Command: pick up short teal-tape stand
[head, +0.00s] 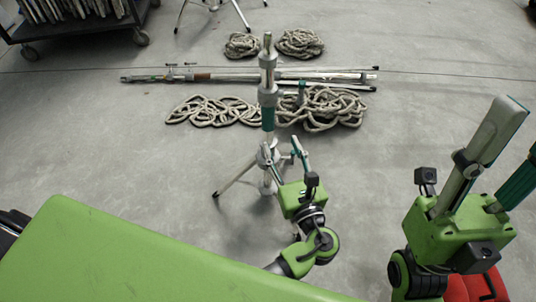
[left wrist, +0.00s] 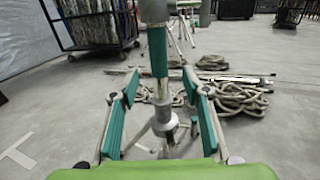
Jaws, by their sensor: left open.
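The short teal-tape stand (head: 268,118) is upright on the floor, a grey pole with a teal band over splayed tripod legs. In the left wrist view the stand (left wrist: 158,55) is in the middle, its top cut off by the upper edge. My left gripper (head: 287,150) is open at the lower part of the stand. In the left wrist view its teal-padded fingers are spread to either side of the pole, with gaps on both sides. My right gripper (head: 505,150) is at the right edge, its fingers apart with nothing visible between them; one runs out of frame.
Coiled ropes (head: 215,110) and long folded stands (head: 225,76) lie on the floor behind the stand. A loaded cart (head: 85,25) is at the back left. A red thing (head: 478,287) is below my right gripper. The floor around the stand's left side is clear.

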